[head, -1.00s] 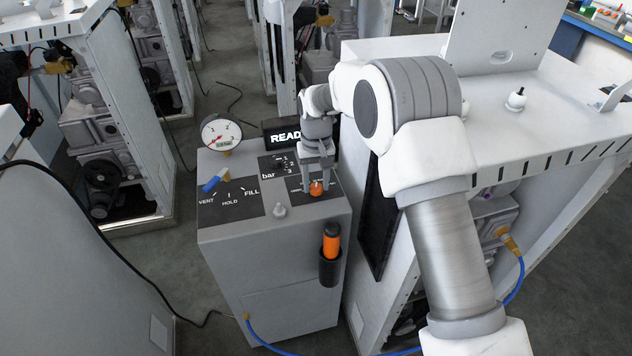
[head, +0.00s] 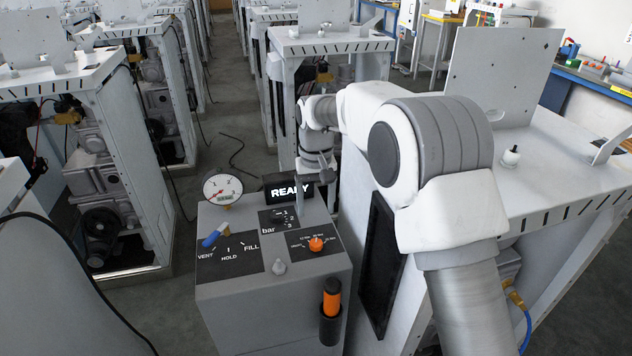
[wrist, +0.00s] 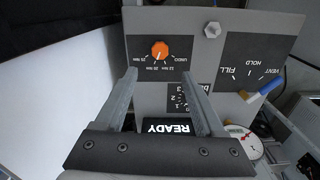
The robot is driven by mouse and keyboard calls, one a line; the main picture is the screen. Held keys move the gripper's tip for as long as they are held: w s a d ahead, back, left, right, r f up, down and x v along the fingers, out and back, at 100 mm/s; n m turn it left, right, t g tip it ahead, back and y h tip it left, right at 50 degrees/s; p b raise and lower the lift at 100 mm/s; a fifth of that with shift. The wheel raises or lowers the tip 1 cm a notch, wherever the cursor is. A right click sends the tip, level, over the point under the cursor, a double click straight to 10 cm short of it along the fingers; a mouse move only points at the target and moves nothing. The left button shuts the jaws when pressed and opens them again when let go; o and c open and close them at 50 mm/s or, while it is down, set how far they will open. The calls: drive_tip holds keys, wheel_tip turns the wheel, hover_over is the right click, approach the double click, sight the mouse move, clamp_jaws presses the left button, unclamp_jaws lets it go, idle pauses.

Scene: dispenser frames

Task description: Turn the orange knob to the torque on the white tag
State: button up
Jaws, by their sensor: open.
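The orange knob (head: 316,244) sits on a black dial plate on top of the grey cabinet, uncovered. In the wrist view the knob (wrist: 160,50) shows upside down beyond the fingertips. Its dial reads UNDO, 12 Nm, 20 Nm and 25 Nm. A pale mark on the knob appears to point near 20 Nm. My gripper (wrist: 159,74) is open and empty, with its fingers apart and clear of the knob. In the head view it is behind and above the knob. I cannot make out a white tag in either view.
The same cabinet carries a blue lever (head: 214,237), a round gauge (head: 222,189), a bar selector (head: 281,218), a READY display (head: 289,188) and a grey stud (head: 279,267). An orange-handled tool (head: 331,297) hangs in front. A tall white machine stands close on the right.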

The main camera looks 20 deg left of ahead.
wheel_tip(320, 180, up, 6)
drive_tip(key=shift+r, duration=0.25)
drive_tip(key=shift+s, duration=0.1)
